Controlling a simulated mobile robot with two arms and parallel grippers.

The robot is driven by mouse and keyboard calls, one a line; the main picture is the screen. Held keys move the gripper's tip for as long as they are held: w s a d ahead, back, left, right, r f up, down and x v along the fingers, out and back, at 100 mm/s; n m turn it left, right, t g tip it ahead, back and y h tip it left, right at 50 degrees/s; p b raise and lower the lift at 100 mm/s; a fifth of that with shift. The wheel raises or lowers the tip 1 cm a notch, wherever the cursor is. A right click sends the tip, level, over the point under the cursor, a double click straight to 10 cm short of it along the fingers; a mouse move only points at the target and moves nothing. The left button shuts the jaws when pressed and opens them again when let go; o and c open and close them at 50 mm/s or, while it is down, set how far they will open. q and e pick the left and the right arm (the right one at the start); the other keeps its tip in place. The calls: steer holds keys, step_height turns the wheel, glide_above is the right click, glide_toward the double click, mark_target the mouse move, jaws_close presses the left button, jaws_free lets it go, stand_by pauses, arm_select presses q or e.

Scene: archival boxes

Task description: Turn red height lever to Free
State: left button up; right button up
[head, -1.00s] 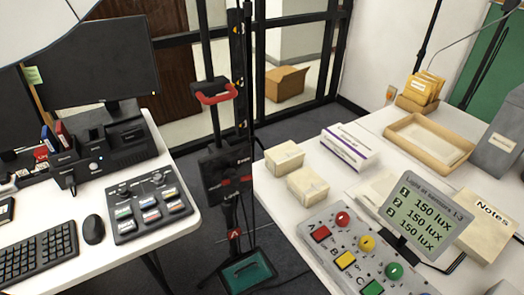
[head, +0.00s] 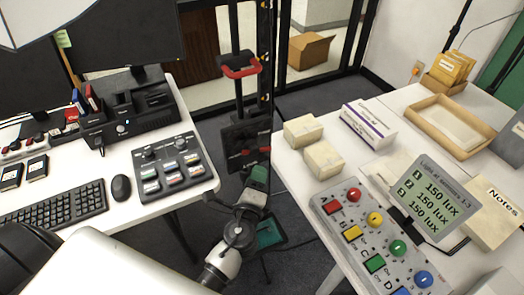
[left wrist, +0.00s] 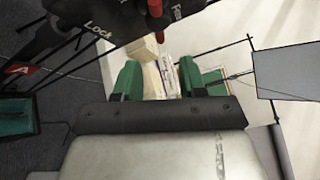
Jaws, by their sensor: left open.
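A black panel (head: 247,138) hangs on the dark upright stand between the two tables, with a small red lever (head: 251,152) on its lower part. In the left wrist view, a red lever (left wrist: 155,9) shows at the top edge, with the word "Lock" to its left and a partly cut-off label to its right. My left gripper (left wrist: 159,80) has green fingers spread apart with nothing held between them. In the head view, my left gripper (head: 258,178) is just below the panel, apparently clear of the lever. My right gripper is out of view.
A control box (head: 168,163) lies on the left table. A button panel (head: 372,235) and small boxes (head: 303,130) occupy the right table. Dark floor lies between the tables.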

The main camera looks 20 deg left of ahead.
mark_target(255, 148)
arm_select(q)
steer(key=p+x, duration=0.1)
steer(key=x, duration=0.8)
